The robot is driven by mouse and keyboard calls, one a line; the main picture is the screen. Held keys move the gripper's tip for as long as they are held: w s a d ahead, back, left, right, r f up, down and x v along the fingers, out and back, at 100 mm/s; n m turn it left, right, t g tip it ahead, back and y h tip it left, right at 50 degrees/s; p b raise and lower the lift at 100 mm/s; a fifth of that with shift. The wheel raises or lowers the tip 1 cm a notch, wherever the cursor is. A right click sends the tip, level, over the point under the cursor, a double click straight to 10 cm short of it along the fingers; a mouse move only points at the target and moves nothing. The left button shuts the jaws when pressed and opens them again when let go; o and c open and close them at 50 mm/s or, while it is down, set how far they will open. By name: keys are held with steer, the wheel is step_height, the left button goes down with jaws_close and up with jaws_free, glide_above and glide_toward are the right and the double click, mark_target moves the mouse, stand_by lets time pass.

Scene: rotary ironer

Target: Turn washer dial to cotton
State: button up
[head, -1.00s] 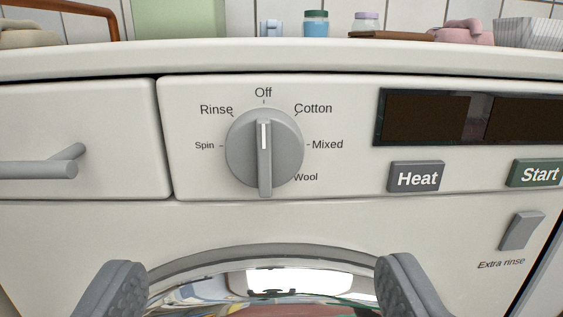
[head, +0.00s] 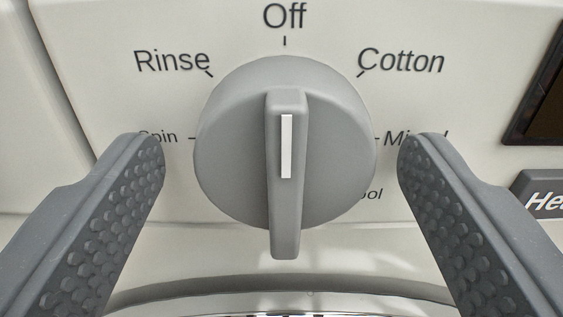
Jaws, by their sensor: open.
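The washer dial (head: 235,150) is a round grey knob with a raised vertical grip bar. The white line (head: 286,146) on the bar is upright and points to the Off label (head: 285,16). The Cotton label (head: 401,61) is at the dial's upper right. My gripper (head: 281,150) is open, with one finger on each side of the dial and a gap to it on both sides. The fingers partly cover the Spin and Mixed labels. The Wool label is partly hidden behind the dial.
The Rinse label (head: 172,61) is at the dial's upper left. The dark display (head: 540,95) and the Heat button (head: 545,197) are at the right edge. The metal door rim (head: 280,297) curves below the dial. A panel seam runs down the left side.

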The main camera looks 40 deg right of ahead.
steer(key=c, duration=1)
steer(key=shift+o, duration=0.2)
steer(key=shift+a, duration=0.25)
steer(key=shift+d, duration=0.1)
steer(key=m, duration=0.4)
steer(key=shift+r, duration=0.1)
steer(key=m, duration=0.4)
steer(key=shift+m+b, duration=0.3)
steer(key=shift+b, duration=0.05)
steer(key=shift+d, duration=0.1)
